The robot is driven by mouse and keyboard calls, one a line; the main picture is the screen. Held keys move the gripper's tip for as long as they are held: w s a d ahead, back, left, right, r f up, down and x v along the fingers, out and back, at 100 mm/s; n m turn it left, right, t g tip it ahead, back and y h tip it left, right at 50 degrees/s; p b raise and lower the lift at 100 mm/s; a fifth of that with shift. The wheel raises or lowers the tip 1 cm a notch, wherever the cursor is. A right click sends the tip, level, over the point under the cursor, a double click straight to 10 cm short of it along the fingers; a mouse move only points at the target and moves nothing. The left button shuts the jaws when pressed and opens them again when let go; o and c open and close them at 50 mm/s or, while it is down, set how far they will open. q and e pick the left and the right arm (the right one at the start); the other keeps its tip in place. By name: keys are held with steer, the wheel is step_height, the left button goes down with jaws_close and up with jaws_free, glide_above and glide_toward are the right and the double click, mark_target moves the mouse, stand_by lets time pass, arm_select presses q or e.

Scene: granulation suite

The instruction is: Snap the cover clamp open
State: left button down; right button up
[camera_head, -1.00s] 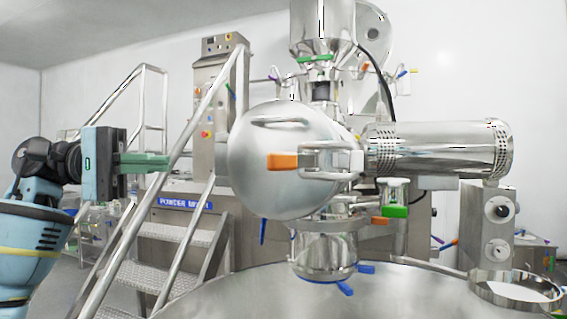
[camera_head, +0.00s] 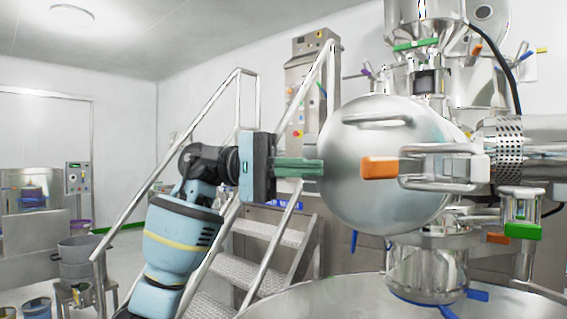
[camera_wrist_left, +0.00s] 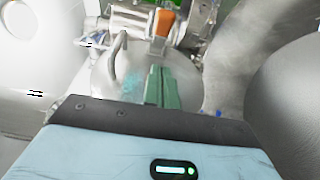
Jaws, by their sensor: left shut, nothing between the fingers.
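The cover clamp is a steel clamp (camera_head: 440,168) with an orange-tipped handle (camera_head: 380,168). It sits across the right side of the round polished cover (camera_head: 360,195), and the orange tip points left. In the left wrist view the orange tip (camera_wrist_left: 164,22) is at the top, beyond the fingertips. My left gripper (camera_head: 318,167) is shut and empty, its green fingers pointing right at the clamp's height. In the head view its tips overlap the cover's left edge, a little left of the orange tip. I cannot tell whether they touch the cover. My right gripper is not in view.
A perforated steel cylinder (camera_head: 530,150) is right of the clamp. A green-handled valve (camera_head: 522,231) hangs below it. A large steel vessel (camera_head: 400,310) lies under the cover. Stairs with railings (camera_head: 270,235) stand behind my left arm. Buckets are on the floor at left.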

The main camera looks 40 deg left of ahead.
arm_select(q)
steer(key=p, duration=0.1)
glide_toward(393, 167)
steer(key=w+d, duration=0.2)
steer(key=w, duration=0.1)
steer(key=shift+s+d+f, duration=0.15)
steer(key=shift+s+d, duration=0.2)
steer(key=shift+d, duration=0.45)
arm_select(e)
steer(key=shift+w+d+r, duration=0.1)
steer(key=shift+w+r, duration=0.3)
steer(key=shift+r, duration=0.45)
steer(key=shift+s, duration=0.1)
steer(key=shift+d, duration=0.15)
